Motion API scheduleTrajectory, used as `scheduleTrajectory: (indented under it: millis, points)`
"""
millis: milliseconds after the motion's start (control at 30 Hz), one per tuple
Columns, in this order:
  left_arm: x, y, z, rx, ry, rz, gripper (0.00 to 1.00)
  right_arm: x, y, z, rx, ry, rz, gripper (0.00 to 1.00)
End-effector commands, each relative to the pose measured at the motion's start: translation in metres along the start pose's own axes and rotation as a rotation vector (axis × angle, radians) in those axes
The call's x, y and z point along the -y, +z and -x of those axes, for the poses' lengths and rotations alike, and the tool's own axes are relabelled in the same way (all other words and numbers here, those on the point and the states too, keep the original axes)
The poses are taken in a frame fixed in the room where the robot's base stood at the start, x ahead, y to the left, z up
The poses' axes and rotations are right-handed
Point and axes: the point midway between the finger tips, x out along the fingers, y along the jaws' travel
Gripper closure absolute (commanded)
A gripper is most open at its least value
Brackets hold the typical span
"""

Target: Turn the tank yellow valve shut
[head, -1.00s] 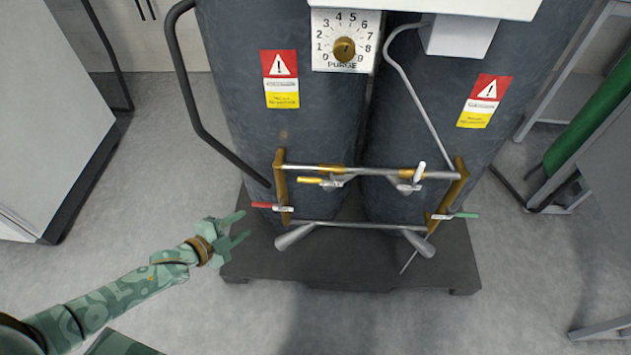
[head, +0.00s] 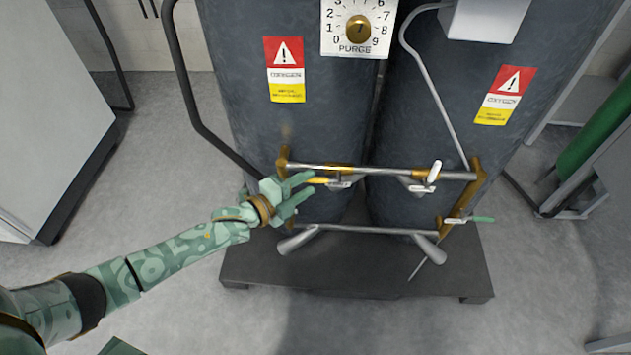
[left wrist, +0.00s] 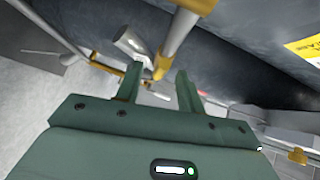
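The yellow valve handle (head: 322,181) sits at the left end of the upper pipe on the front of the dark tanks (head: 285,125). It points left, roughly along the pipe. My left gripper (head: 309,183) is open, its fingertips at the handle's left end, one above and one below it in the picture; I cannot tell whether they touch it. In the left wrist view, the two fingers (left wrist: 160,82) stand apart with brass and grey piping beyond them; the yellow handle is not clear there. My right gripper is not in view.
The lower pipe (head: 355,229) runs below. A black bent rail (head: 190,90) stands left. The floor in front is clear.

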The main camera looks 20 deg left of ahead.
Motion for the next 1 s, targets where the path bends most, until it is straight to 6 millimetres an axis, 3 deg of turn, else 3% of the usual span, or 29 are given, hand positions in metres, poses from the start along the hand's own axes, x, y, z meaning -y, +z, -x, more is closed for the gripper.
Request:
scheduleTrajectory:
  millis: [200,533,700,1000]
  points:
    - [-0.002,0.000,-0.027,0.000,0.000,0.001,0.62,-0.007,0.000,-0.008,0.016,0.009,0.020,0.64]
    - [0.001,0.000,-0.030,0.000,0.000,-0.001,0.62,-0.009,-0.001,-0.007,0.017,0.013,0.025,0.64]
    - [0.001,0.000,-0.030,0.000,0.000,-0.001,1.00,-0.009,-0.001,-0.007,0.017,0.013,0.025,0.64]
    - [0.004,-0.003,-0.026,0.004,0.012,-0.015,1.00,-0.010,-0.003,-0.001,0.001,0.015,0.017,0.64]
